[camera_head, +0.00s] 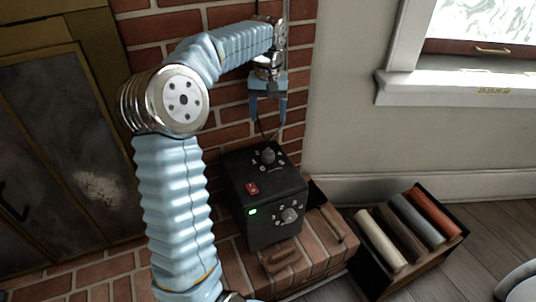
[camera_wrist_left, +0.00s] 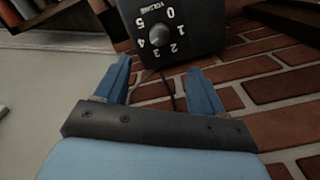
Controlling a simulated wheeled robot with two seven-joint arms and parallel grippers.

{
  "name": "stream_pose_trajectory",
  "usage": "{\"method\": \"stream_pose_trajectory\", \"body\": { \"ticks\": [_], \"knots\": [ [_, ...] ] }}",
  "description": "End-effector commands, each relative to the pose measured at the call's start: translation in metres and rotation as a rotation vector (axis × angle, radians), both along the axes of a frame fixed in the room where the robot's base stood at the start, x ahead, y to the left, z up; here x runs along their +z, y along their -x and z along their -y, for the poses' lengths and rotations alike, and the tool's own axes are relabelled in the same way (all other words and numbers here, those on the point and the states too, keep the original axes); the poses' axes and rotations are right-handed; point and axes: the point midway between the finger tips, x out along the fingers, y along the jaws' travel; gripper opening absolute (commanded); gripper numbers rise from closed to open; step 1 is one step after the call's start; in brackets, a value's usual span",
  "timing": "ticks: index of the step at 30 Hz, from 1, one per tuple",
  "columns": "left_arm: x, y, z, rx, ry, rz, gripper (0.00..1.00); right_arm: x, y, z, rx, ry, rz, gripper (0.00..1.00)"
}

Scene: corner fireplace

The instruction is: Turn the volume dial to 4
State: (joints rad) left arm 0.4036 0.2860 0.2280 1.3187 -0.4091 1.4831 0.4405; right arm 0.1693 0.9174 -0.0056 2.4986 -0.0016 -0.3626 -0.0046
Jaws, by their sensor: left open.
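A black box (camera_head: 240,172) stands on the brick hearth. On its top face is the volume dial (camera_head: 268,156), a dark round knob. In the left wrist view the volume dial (camera_wrist_left: 158,34) sits amid the numbers 0 to 5 and the word VOLUME, which appear upside down. I cannot tell which number it points to. My left gripper (camera_head: 268,118) hangs fingers down above and behind the box, apart from the dial. In the wrist view the left gripper's (camera_wrist_left: 159,66) blue fingers are spread, with nothing between them. My right gripper is not in view.
The box's front has a second knob (camera_head: 290,215) and a green light (camera_head: 253,211); a red switch (camera_head: 252,188) is on top. A brick wall (camera_head: 225,100) rises close behind. A crate of rolls (camera_head: 362,262) stands to the right. A thin cable runs near the gripper.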

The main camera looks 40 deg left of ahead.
Motion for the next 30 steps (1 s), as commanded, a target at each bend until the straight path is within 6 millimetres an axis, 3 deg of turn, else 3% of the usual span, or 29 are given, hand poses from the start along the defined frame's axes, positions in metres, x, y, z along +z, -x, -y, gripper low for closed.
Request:
{"method": "stream_pose_trajectory", "body": {
  "ticks": [18,24,30],
  "knots": [
    [-0.120,0.001,0.000,0.001,0.000,-0.002,0.69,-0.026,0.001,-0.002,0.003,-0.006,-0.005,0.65],
    [-0.134,0.000,-0.001,0.001,0.000,0.000,0.69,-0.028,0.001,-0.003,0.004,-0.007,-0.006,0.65],
    [-0.134,0.000,0.000,0.001,-0.001,0.001,0.69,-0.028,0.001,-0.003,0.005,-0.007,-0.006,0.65]
  ]
}}
